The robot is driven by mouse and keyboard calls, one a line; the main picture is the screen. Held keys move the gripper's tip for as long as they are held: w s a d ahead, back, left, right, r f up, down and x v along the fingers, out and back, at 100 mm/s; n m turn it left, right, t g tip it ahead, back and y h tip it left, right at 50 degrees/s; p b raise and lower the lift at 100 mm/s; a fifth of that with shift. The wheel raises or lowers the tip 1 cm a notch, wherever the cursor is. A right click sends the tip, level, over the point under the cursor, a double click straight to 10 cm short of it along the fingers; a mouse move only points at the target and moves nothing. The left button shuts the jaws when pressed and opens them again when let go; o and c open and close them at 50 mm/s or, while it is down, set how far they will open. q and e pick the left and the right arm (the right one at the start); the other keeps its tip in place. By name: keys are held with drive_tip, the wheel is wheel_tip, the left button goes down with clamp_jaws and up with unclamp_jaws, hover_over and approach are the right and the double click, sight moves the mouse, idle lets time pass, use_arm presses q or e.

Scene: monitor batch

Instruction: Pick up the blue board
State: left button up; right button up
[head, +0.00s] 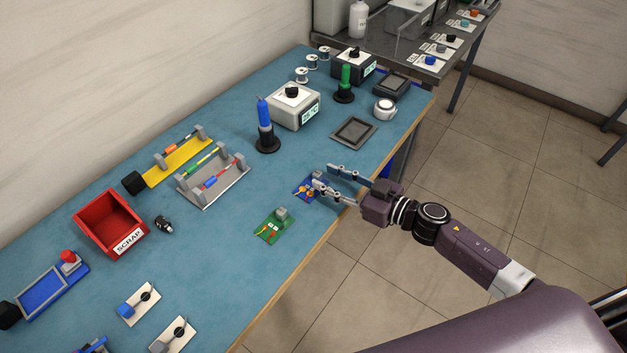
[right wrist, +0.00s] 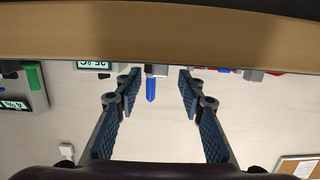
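The blue board (head: 308,188) lies flat on the blue workbench near its front edge and carries small orange parts. My right gripper (head: 322,175) reaches in from the right, with its fingers open at or above the board's right side; one finger partly covers the board. I cannot tell their exact height above it. In the right wrist view the two fingers (right wrist: 158,88) are apart with nothing between them that I can see held. The board does not show in that view. My left gripper is not in view.
A green board (head: 273,227) lies to the left of the blue board. A grey rack (head: 210,196) with screwdriver-like tools, a blue-handled iron stand (head: 267,143) and a dark square tray (head: 354,132) stand nearby. A red scrap bin (head: 110,222) is farther left. The workbench edge (right wrist: 160,35) shows in the wrist view.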

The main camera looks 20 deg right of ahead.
sight(321, 175)
drive_tip(key=x, duration=0.3)
drive_tip(key=shift+w+a+f, duration=0.1)
drive_tip(key=shift+w+a, duration=0.15)
drive_tip(key=shift+w, duration=0.1)
drive_tip(key=c, duration=0.9)
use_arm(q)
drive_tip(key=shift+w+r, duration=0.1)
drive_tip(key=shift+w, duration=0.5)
use_arm(e)
clamp_jaws()
